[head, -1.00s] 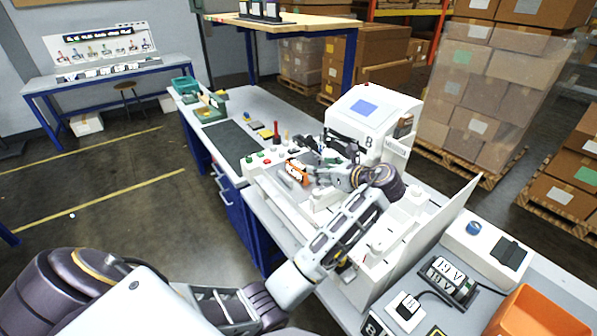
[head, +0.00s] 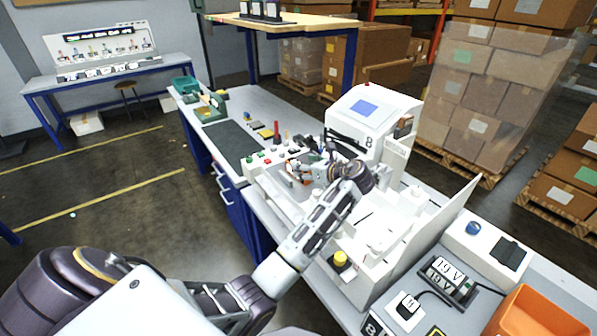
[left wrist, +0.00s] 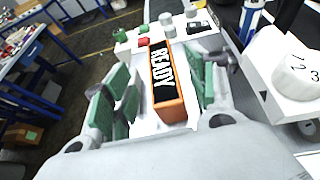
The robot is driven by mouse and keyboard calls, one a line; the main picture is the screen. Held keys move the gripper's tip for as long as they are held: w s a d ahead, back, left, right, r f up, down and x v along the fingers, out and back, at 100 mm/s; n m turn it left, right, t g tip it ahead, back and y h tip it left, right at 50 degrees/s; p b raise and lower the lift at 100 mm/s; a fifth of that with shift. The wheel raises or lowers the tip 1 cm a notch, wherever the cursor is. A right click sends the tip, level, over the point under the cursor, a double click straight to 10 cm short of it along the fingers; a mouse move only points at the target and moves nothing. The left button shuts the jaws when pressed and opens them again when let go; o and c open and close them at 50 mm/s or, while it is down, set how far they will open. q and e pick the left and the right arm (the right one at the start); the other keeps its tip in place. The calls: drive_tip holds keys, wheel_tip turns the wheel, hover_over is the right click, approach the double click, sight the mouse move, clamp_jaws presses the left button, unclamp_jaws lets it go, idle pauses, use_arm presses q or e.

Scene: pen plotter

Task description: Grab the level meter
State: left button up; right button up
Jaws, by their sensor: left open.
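An orange-framed block (left wrist: 168,98) with a black face reading READY lies on the white machine panel in the left wrist view. I take it to be the level meter. My left gripper (left wrist: 166,88) is open, with a green-padded finger on each side of the block and a visible gap to both. In the head view my left gripper (head: 308,172) is over the plotter's control area and largely hides the block. My right gripper is not in view.
Red, green and white buttons (left wrist: 150,40) sit beyond the block. A white dial with numbers (left wrist: 296,72) stands at the right. The white machine with a blue screen (head: 364,107) is behind my gripper.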

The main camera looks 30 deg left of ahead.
use_arm(q)
drive_tip(key=shift+a, duration=0.1)
drive_tip(key=shift+x, duration=2.55)
drive_tip(key=shift+w+f, duration=0.1)
drive_tip(key=shift+c, duration=0.5)
drive_tip(key=c, duration=1.1)
drive_tip(key=shift+r, duration=5.05)
